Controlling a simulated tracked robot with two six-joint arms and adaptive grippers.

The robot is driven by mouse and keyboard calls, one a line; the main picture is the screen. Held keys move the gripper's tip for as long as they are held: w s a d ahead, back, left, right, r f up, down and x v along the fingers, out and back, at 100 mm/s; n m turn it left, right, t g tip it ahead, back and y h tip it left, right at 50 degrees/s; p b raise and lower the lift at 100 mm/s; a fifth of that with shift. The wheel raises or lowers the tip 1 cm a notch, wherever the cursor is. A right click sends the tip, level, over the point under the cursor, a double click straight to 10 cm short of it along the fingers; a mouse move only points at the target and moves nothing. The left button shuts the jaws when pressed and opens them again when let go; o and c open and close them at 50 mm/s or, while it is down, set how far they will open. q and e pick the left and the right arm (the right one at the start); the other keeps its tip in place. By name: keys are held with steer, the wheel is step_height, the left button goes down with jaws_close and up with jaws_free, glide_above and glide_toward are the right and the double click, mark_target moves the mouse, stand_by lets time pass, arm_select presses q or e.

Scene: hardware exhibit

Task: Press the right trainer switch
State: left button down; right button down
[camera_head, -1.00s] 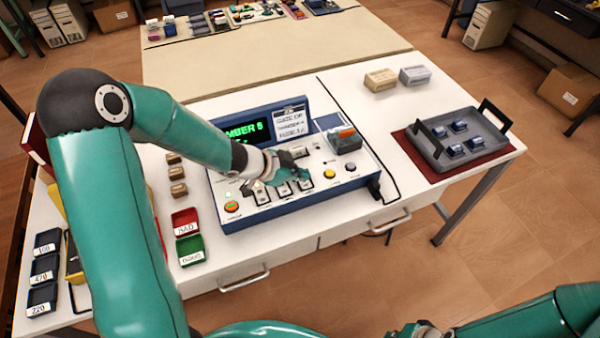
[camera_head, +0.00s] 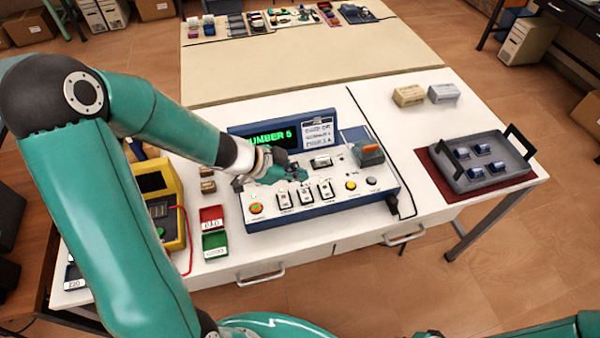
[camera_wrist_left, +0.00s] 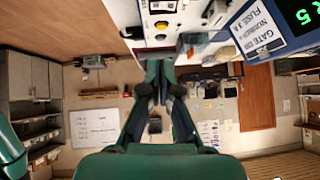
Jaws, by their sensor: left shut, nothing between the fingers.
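The trainer (camera_head: 385,195) is a blue-framed console with a white sloping panel and a green display (camera_head: 272,138) reading NUMBER 5. Three white switches sit in a row near its front edge; the right trainer switch (camera_head: 326,190) is the one nearest the yellow button. My left gripper (camera_head: 304,175) is shut and empty over the panel, just behind the middle switch (camera_head: 305,195) and left of the right one. I cannot tell whether it touches the panel. The left wrist view shows its closed fingers (camera_wrist_left: 161,88) and part of the panel upside down at the top. My right gripper is out of view.
A grey tray (camera_head: 475,183) with blue parts stands on a red mat at the right. Red (camera_head: 211,217) and green bins and a yellow meter (camera_head: 173,190) lie left of the trainer.

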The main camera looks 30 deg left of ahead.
arm_select(q)
steer(key=shift+f, duration=0.1)
steer(key=s+d+f+n, duration=0.1)
steer(key=d+f+n, duration=0.1)
steer(key=d+f, duration=0.1)
steer(key=s+d+f+n+g, duration=0.1)
steer(key=d+f+n, duration=0.1)
steer(key=f, duration=0.3)
steer(key=s+d+f+n+g+b, duration=0.1)
steer(key=d+f+n, duration=0.1)
steer(key=d+f, duration=0.2)
steer(key=shift+d+f+h, duration=0.2)
steer(key=shift+d+h, duration=0.1)
steer(key=shift+d, duration=0.1)
steer(key=s+d+f+n+g+y, duration=0.1)
steer(key=s+d+f+n+g, duration=0.3)
steer(key=s+f, duration=0.7)
steer(key=shift+s+d+n+g+y+b, duration=0.3)
steer(key=shift+s+d+n+g+b, duration=0.1)
steer(key=shift+s+d, duration=0.2)
steer(key=shift+w+d, duration=0.1)
